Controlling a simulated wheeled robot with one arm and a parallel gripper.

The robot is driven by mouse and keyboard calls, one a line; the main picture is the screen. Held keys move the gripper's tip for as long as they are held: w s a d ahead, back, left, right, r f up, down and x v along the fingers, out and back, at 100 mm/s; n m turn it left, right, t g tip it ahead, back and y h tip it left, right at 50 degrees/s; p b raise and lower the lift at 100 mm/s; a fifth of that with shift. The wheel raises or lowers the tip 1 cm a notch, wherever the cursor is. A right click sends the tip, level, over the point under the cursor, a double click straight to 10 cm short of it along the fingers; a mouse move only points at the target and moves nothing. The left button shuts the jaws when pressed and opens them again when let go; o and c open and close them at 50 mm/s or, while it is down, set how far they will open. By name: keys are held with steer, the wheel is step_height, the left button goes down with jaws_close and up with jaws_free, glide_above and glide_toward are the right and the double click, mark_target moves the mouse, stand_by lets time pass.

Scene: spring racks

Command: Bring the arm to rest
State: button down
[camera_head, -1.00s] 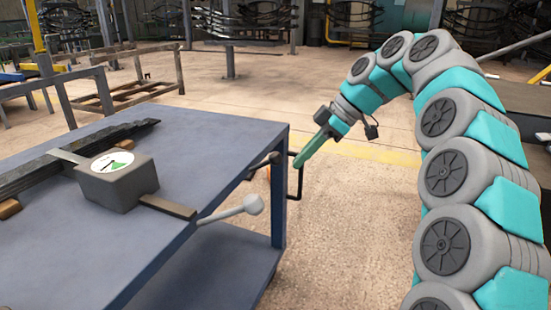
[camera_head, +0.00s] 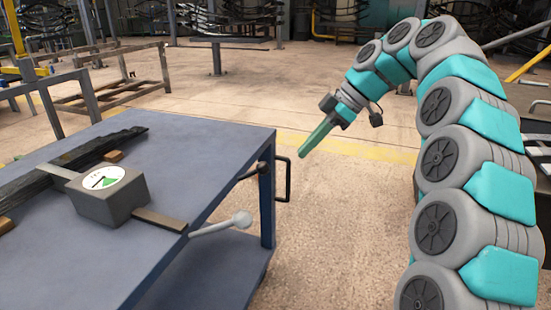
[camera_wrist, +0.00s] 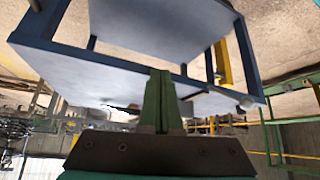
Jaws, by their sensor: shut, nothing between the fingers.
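My gripper (camera_head: 316,138) has green fingers, shut together with nothing between them. In the head view it hangs in the air, pointing down and to the left, off the right end of the blue-grey table (camera_head: 215,145). It is apart from the table and its black handle. In the wrist view the shut fingers (camera_wrist: 161,100) stand in the middle, with the table (camera_wrist: 110,70) upside down behind them. My teal and grey arm arches up along the right side of the head view.
A black handle (camera_head: 284,180) juts from the table's end. Open floor (camera_head: 340,210) lies between table and arm.

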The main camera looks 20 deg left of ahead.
steer(key=s+d+f+m+h, duration=0.2)
steer(key=s+d+f+m, duration=0.4)
steer(key=s, duration=0.6)
steer(key=s+d+f+m+h, duration=0.2)
steer(key=s+d+f+m, duration=0.5)
steer(key=s+d, duration=0.3)
steer(key=s+d+f+m+h, duration=0.3)
steer(key=s+d+f+m, duration=0.4)
steer(key=s, duration=0.7)
steer(key=shift+s+d+f+m, duration=0.3)
steer(key=shift+d+m, duration=0.3)
steer(key=shift+d, duration=0.3)
